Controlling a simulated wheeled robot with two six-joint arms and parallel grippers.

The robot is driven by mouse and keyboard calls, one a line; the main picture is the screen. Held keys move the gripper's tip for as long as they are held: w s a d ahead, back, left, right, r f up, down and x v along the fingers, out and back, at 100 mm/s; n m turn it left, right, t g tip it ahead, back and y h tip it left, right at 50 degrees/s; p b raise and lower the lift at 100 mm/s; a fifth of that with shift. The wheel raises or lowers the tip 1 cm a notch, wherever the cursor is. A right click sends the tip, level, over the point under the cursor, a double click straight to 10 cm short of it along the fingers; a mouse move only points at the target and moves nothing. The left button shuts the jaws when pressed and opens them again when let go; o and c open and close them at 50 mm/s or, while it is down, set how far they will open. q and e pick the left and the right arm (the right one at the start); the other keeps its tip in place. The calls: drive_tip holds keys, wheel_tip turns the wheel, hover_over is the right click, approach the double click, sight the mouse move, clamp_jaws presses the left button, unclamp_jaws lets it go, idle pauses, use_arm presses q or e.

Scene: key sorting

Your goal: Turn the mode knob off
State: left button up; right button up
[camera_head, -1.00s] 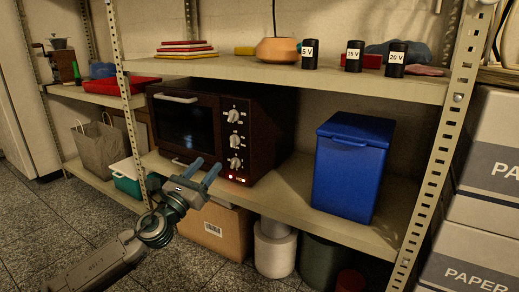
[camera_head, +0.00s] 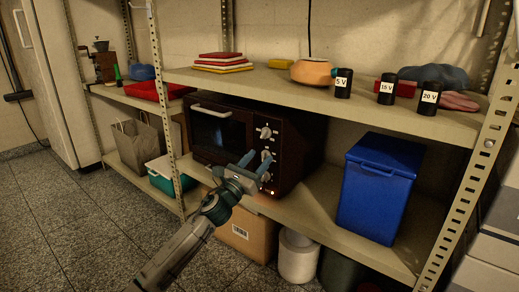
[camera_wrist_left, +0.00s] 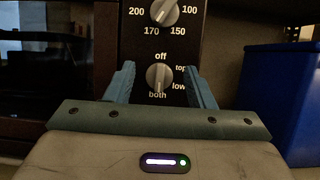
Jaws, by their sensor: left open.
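The mode knob (camera_wrist_left: 158,77) is a grey round knob on the dark oven's (camera_head: 218,128) control panel, ringed by the labels off, top, low and both. Its ridge stands roughly upright, between off above and both below; I cannot tell which end is the pointer. My left gripper (camera_head: 257,160) is open in front of the panel, partly hiding the lower knobs in the head view. In the left wrist view its fingers (camera_wrist_left: 160,68) are on either side of the mode knob, with gaps; contact is not visible. My right gripper is not in view.
Another knob with temperature numbers (camera_wrist_left: 164,11) is just above. A blue bin (camera_head: 377,190) stands right of the oven on the same shelf. The upper shelf (camera_head: 300,92) is above, and a perforated upright (camera_head: 165,110) is at the left. A cardboard box (camera_head: 247,233) is below.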

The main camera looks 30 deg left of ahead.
use_arm(q)
drive_tip(key=shift+w+d+r+p, duration=0.1)
drive_tip(key=shift+w+r+p, duration=0.1)
drive_tip(key=shift+w+p, duration=0.25)
drive_tip(key=shift+w, duration=0.1)
drive_tip(key=c, duration=0.9)
drive_tip(key=shift+c, duration=0.2)
